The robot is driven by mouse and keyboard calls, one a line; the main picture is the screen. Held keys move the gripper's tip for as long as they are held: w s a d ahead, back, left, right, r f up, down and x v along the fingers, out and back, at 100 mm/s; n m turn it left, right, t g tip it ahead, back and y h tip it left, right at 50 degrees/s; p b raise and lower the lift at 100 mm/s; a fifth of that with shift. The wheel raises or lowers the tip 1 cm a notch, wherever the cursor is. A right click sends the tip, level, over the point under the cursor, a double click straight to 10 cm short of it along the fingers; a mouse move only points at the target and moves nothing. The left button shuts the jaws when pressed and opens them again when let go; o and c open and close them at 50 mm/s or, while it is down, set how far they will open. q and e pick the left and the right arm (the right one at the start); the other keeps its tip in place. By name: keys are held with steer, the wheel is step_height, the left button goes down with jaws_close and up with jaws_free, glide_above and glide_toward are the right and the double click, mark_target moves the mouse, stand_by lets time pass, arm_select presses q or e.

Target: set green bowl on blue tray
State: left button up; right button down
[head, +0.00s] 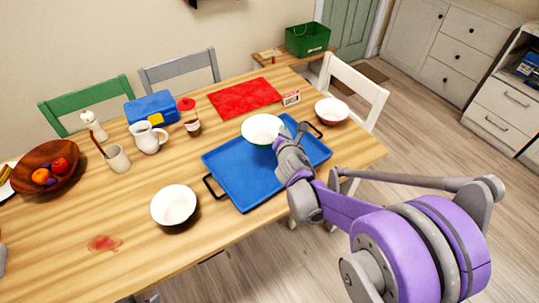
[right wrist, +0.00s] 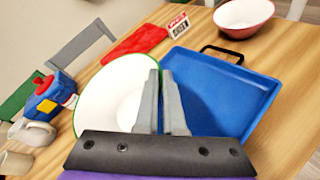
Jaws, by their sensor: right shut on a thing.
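The green bowl (head: 262,128), white inside with a green rim, is at the far edge of the blue tray (head: 225,178) in the head view. My right gripper (head: 283,143) is shut on the bowl's near right rim. In the right wrist view the bowl (right wrist: 108,95) looks tilted, with the two fingers (right wrist: 165,75) closed at its right side and the tray (right wrist: 215,85) to the right. The bowl overlaps the tray's back edge; I cannot tell if it touches the tray. My left gripper is out of view.
A white-lined dark bowl (head: 174,204) stands left of the tray, a red bowl (head: 332,110) behind right. The tray's visible surface is bare.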

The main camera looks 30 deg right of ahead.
steer(key=shift+s+d+f+b, duration=0.1)
steer(key=shift+d+f+b, duration=0.15)
steer(key=shift+f, duration=1.3)
steer(key=shift+w+d+f+b, duration=0.1)
steer(key=shift+d+f+b, duration=0.1)
steer(key=shift+f, duration=1.4)
steer(key=shift+s+d+f+b, duration=0.15)
steer(key=shift+f+b, duration=0.1)
steer(key=shift+f, duration=1.3)
steer(key=shift+f, duration=0.2)
steer(key=c, duration=1)
jaws_free()
steer(key=shift+c, duration=0.2)
steer(key=shift+r, duration=0.2)
steer(key=s+a+r+m+g+y, duration=0.1)
steer(key=s+a+m+g, duration=0.1)
steer(key=s+a+m, duration=0.3)
steer(key=s+a+r+m+g+y, duration=0.1)
steer(key=s+a+m, duration=0.5)
steer(key=s+m, duration=0.6)
steer(key=s+a+r+m+g+y, duration=0.1)
steer(key=s+a+m+g+y, duration=0.2)
steer(key=s+a+m, duration=0.3)
steer(key=s+m+g, duration=0.1)
steer(key=s+m, duration=0.1)
steer(key=s, duration=0.3)
steer(key=shift+s+r+g+p, duration=0.3)
steer(key=shift+s+r+g, duration=0.05)
steer(key=shift+s+g, duration=0.05)
